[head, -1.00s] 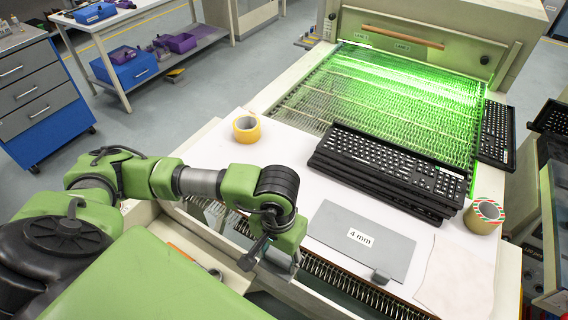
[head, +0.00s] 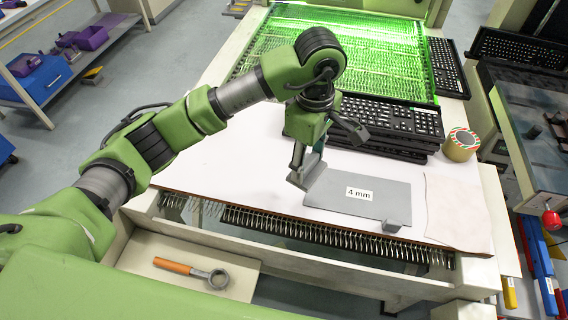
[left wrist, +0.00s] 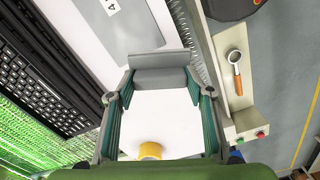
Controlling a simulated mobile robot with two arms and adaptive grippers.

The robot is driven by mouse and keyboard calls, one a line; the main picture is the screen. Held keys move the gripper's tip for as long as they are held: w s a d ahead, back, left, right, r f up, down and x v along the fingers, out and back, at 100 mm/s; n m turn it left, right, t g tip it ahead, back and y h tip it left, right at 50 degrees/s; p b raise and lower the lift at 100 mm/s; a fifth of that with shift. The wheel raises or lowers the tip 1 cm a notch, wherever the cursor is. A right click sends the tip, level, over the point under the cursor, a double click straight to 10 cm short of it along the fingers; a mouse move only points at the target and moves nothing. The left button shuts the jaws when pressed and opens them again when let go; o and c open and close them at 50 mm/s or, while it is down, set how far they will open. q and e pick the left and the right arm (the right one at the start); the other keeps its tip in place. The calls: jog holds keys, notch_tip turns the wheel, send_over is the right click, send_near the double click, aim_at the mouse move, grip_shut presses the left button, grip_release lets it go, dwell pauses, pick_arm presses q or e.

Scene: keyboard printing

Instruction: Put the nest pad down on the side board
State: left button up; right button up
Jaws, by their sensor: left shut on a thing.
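The nest pad (head: 375,207), a flat grey plate labelled "4 mm", appears to lie flat on the white side board (head: 235,155). It has a raised grey tab at its front right corner. My left gripper (head: 305,172) is at the pad's left end, fingers pointing down, shut on a grey tab-like block that seems part of the pad. In the left wrist view, that grey block (left wrist: 160,78) sits between the fingertips, with the pad (left wrist: 118,32) just beyond. The gripper hides the pad's left end in the head view. My right gripper is not in view.
Stacked black keyboards (head: 390,120) lie behind the pad, by the green-lit conveyor (head: 380,50). A tape roll (head: 461,144) stands at right, a pale sheet (head: 455,210) beside the pad. An orange-handled ring tool (head: 185,268) lies on the lower front ledge. Board left of the gripper is clear.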

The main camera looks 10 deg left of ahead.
pick_arm(q)
jog(key=a+f+p, duration=0.1)
jog(key=a+f, duration=0.1)
jog(key=a, duration=0.1)
jog(key=w+a+f+p, duration=0.1)
jog(key=a+f, duration=0.2)
jog(key=a, duration=0.1)
jog(key=w+a+f+p, duration=0.1)
jog(key=a+f+p, duration=0.1)
jog(key=a, duration=0.1)
jog(key=shift+w+a+f, duration=0.1)
jog(key=shift+a+f, duration=0.35)
jog(key=shift+f, duration=0.1)
jog(key=f+p, duration=0.1)
jog(key=f, duration=0.1)
jog(key=f+p, duration=0.1)
jog(key=shift+a+f, duration=0.35)
jog(key=shift+w+f, duration=0.1)
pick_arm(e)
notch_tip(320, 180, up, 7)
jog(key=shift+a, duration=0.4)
pick_arm(q)
jog(key=shift+f, duration=0.15)
jog(key=o, duration=1.4)
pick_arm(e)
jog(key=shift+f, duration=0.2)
